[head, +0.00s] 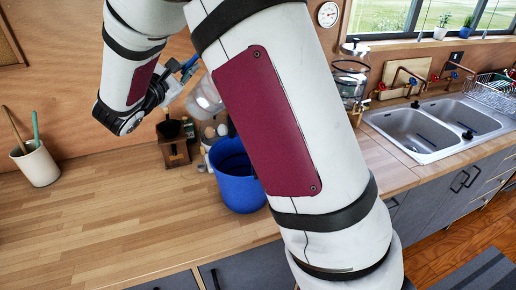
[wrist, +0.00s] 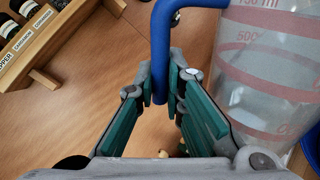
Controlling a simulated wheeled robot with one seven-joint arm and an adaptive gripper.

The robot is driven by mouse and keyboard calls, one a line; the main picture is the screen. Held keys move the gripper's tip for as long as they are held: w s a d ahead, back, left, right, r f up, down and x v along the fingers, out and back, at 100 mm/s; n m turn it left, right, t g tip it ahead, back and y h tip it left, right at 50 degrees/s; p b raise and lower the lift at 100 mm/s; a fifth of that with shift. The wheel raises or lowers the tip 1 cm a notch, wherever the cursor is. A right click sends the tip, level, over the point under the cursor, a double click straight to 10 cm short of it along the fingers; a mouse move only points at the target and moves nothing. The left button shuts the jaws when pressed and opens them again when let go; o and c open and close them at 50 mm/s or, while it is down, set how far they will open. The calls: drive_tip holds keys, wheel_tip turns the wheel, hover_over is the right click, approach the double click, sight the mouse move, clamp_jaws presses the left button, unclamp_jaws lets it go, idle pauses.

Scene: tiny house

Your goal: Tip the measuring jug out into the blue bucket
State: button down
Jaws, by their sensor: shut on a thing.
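The measuring jug (wrist: 265,70) is clear with red markings and a blue handle (wrist: 160,60). In the wrist view my gripper (wrist: 162,95) is shut on the lower part of this handle. In the head view the jug (head: 205,97) shows partly behind my arm, held up above the counter. The blue bucket (head: 236,186) stands on the counter, below and a little right of the jug in the picture, its right side hidden by my arm. A blue edge, likely the bucket's (wrist: 312,145), shows at the wrist view's right. I cannot tell what the jug holds.
A wooden grinder (head: 174,142) stands left of the bucket, with egg-like items behind. A white utensil crock (head: 36,163) is at far left. A spice rack (wrist: 35,38) shows in the wrist view. The left counter is clear. A sink (head: 430,130) lies right.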

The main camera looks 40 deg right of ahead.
drive_tip(key=shift+s+d+r+m, duration=0.3)
drive_tip(key=shift+s+r+m, duration=0.15)
drive_tip(key=shift+m, duration=0.25)
idle(1.2)
drive_tip(key=shift+s+d+r+m+p, duration=0.2)
drive_tip(key=shift+s+r+m+p, duration=0.1)
drive_tip(key=shift+r+m+p, duration=0.2)
drive_tip(key=shift+s+d+r+m+p, duration=0.25)
drive_tip(key=shift+r+m+p, duration=0.15)
drive_tip(key=shift+r, duration=0.2)
idle(1.6)
drive_tip(key=shift+s+d+r+m+p, duration=0.2)
drive_tip(key=shift+s+d+m+p, duration=0.25)
drive_tip(key=shift+s+m, duration=0.35)
idle(1.4)
drive_tip(key=shift+s+d+r+m+p, duration=0.5)
drive_tip(key=shift+s+d+m+p, duration=0.15)
drive_tip(key=shift+s+p, duration=0.1)
idle(0.4)
